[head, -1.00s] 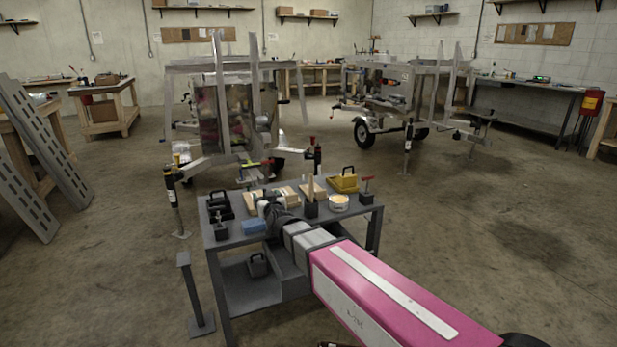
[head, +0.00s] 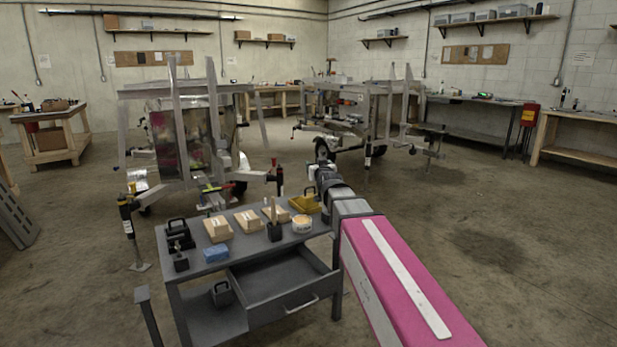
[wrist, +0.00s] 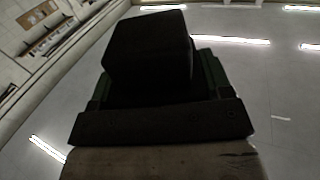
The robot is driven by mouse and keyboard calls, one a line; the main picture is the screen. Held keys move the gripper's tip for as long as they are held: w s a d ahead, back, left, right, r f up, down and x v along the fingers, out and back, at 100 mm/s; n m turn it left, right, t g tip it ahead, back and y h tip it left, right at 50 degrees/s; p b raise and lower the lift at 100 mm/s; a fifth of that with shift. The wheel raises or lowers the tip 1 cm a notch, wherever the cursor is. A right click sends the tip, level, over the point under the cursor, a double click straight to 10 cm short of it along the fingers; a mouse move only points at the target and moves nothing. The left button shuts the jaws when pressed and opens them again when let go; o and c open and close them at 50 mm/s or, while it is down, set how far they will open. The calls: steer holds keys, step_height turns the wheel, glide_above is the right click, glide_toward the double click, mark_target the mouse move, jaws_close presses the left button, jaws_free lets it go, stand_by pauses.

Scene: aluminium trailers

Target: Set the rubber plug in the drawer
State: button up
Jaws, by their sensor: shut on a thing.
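My gripper (wrist: 155,88) is shut on a dark, blocky thing, which I take to be the rubber plug (wrist: 148,48); it fills the upper middle of the wrist view. In the head view my gripper (head: 316,172) is raised above the right back of the grey cart, and what it holds cannot be made out there. The drawer (head: 288,276) is pulled open below the cart top, with a light handle on its front. Its visible inside looks empty. My gripper is above and behind it, apart from it.
The cart top (head: 245,253) carries wooden blocks (head: 248,221), a blue block (head: 216,253), a yellow case (head: 305,203), a round tub (head: 302,224) and black items (head: 178,235). A black thing (head: 222,293) sits on the lower shelf. Trailers (head: 190,130) stand behind.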

steer(key=d+r+m+h, duration=0.1)
steer(key=d+r, duration=0.2)
steer(key=d, duration=0.4)
steer(key=d+r+m+h, duration=0.1)
steer(key=d+r+h, duration=0.1)
steer(key=d, duration=0.6)
steer(key=shift+w+d+r, duration=0.25)
steer(key=shift+r, duration=0.55)
